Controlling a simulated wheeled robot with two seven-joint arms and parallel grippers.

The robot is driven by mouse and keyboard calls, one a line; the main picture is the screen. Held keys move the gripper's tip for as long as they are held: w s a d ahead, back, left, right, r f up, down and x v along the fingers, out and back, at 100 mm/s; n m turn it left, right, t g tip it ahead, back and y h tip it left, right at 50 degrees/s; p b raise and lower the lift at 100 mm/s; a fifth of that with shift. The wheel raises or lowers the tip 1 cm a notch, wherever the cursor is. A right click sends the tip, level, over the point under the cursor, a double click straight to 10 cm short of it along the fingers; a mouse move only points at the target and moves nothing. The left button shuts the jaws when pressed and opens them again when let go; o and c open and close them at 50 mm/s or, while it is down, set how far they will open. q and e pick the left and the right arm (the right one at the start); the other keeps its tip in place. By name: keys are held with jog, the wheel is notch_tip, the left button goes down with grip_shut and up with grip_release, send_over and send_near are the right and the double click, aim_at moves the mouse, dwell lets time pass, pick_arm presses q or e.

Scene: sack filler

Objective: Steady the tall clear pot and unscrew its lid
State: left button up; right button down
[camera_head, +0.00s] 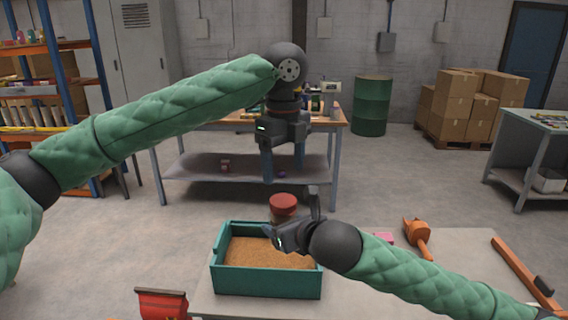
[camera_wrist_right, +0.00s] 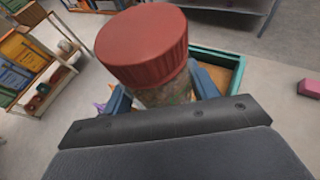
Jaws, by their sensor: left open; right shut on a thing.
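The tall clear pot with a red ribbed lid (camera_head: 283,201) is held by my right gripper (camera_head: 294,226) above the teal bin's back part. In the right wrist view the red lid (camera_wrist_right: 142,45) sits on the pot, and the clear body (camera_wrist_right: 164,94) shows between my right fingers. The lower part of the pot is hidden by the gripper. My left gripper (camera_head: 283,168) hangs above the pot, fingers pointing down, open and empty. It is apart from the lid, a little higher.
A teal bin (camera_head: 268,284) of brown grain stands on the front table (camera_head: 375,291). An orange tool (camera_head: 417,238), a pink block (camera_head: 384,238) and an orange bar (camera_head: 521,270) lie to the right. A red bag (camera_head: 162,303) is at the left. A workbench stands behind.

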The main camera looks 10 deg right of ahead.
aim_at(285, 199)
pick_arm(q)
jog(key=shift+f+m, duration=0.25)
jog(key=shift+m, duration=0.05)
jog(key=shift+f, duration=3.8)
jog(key=c, duration=1)
jog(key=n, duration=0.7)
jog(key=shift+d+n, duration=0.1)
jog(key=shift+n, duration=0.2)
jog(key=n, duration=0.4)
jog(key=shift+w+r, duration=0.1)
jog(key=n, duration=0.4)
jog(key=shift+n, duration=0.4)
jog(key=shift+r, duration=0.2)
